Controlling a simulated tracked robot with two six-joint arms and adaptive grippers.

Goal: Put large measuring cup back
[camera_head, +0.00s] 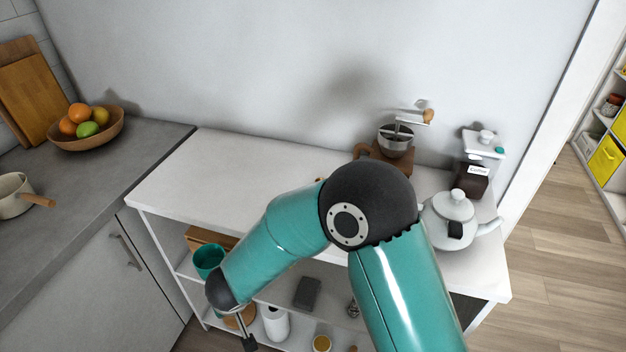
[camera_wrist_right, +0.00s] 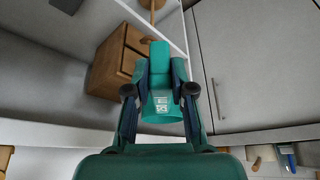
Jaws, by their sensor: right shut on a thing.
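The large measuring cup, a teal cup with pale markings (camera_wrist_right: 162,107), shows in the right wrist view. My right gripper (camera_wrist_right: 161,92) is shut on it, with one dark finger on each side. In the head view my right arm reaches down and left past the front of the white rack, and the gripper is mostly hidden at the bottom edge. A teal cup (camera_head: 208,258) shows at the rack's left side in the head view; I cannot tell whether it is the held one. My left gripper is not in view.
A wooden drawer box (camera_wrist_right: 120,60) is close to the held cup in the wrist view. A grey cabinet with a handle (camera_head: 127,251) adjoins the rack (camera_head: 215,165). A teapot (camera_head: 452,205) and a grinder (camera_head: 394,143) stand on the rack top, whose left part is clear.

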